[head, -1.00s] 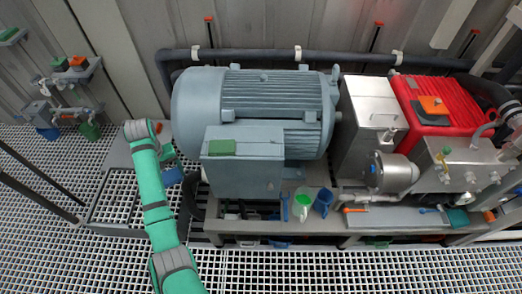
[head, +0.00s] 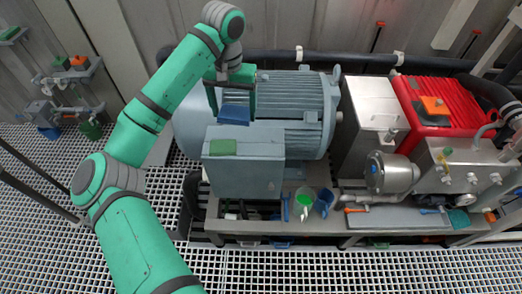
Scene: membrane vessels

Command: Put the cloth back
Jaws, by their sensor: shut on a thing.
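My gripper (head: 231,102) hangs in front of the large grey motor (head: 285,92), above its terminal box. It is shut on a blue cloth (head: 234,115), which shows as a small flat blue piece below the fingers. The fingertips are mostly hidden by the hand and the cloth. A flat green piece, perhaps another cloth (head: 222,147), lies on top of the grey terminal box (head: 246,175), just below the held cloth. A flat orange piece (head: 433,105) lies on the red motor (head: 445,100) at the right.
A green-and-white jug (head: 305,199), a blue cup (head: 324,201) and a blue tool (head: 285,207) stand on the skid ledge. Pipes run along the back wall. White grating (head: 330,270) covers the floor in front.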

